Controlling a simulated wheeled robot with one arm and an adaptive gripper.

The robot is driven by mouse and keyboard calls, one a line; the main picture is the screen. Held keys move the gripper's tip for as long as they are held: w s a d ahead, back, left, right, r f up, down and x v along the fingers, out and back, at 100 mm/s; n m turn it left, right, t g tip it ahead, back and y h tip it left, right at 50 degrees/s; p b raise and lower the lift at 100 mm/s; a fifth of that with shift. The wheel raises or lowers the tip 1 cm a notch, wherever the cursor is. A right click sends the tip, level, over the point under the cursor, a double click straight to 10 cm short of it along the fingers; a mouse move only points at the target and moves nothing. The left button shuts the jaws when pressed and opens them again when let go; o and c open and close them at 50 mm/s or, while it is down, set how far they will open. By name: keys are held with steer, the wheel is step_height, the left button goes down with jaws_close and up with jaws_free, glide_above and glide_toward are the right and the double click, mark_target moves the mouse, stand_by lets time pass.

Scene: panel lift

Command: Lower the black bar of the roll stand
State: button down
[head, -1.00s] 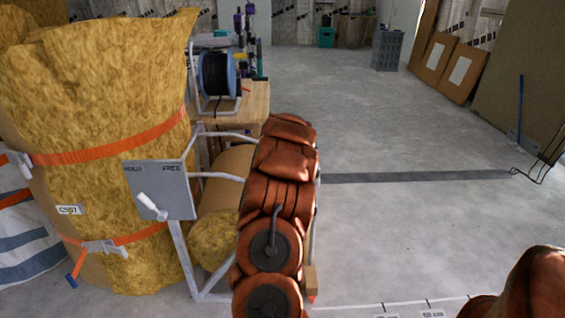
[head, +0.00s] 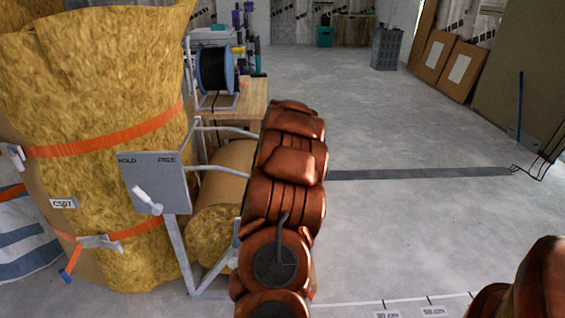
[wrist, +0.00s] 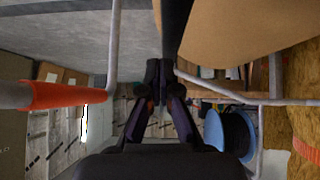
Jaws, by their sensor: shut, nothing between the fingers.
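The roll stand (head: 172,232) is a light metal frame left of my arm in the head view. Its grey panel (head: 160,172) reads HOLD and FREE, and a white lever (head: 147,200) on it points down toward its lower edge. A yellow insulation roll (head: 215,225) lies in the stand. The black bar (wrist: 178,22) shows in the wrist view, running from the top edge down to my fingertips. My gripper (wrist: 160,72) is shut and empty, its tips at or near the bar's end; I cannot tell if they touch. My arm hides the gripper in the head view.
A large strapped insulation roll (head: 95,110) stands close on the left. A wooden table (head: 252,95) with a cable spool (head: 216,68) is behind the stand. A red-sleeved tube (wrist: 60,95) crosses the wrist view's left.

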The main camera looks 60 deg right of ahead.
steer(key=d+b+v, duration=0.1)
steer(key=v, duration=0.5)
steer(key=shift+s+r, duration=0.35)
steer(key=shift+r, duration=0.05)
steer(key=w+a+r+n+y+p, duration=0.2)
steer(key=a+r+p, duration=0.45)
steer(key=a, duration=0.55)
steer(key=w+a+r+n+y+p, duration=0.1)
steer(key=w+a+r+n+p, duration=0.1)
steer(key=a+r+p, duration=0.75)
steer(key=w+a+r+n+y+p, duration=0.2)
steer(key=a+r+p, duration=0.15)
steer(key=a, duration=1.15)
steer(key=s+a+r+n+g+y+p, duration=0.1)
steer(key=s+a+r+p, duration=0.35)
steer(key=a, duration=0.25)
steer(key=s+a+r+n+g+y+p, duration=0.1)
steer(key=s+a+r+n+g+p, duration=0.1)
steer(key=s+a+r+p, duration=0.45)
steer(key=s+a+r+n+g+p, duration=0.1)
steer(key=s+a+r+p, duration=0.2)
steer(key=s+a+p, duration=0.2)
steer(key=s+a+r+n+g+y+p, duration=0.1)
steer(key=s+a+r+p, duration=0.3)
steer(key=s+a, duration=0.4)
steer(key=shift+s+r+n+g+p, duration=0.25)
steer(key=shift+s+n+g+p, duration=0.15)
steer(key=shift+s, duration=0.35)
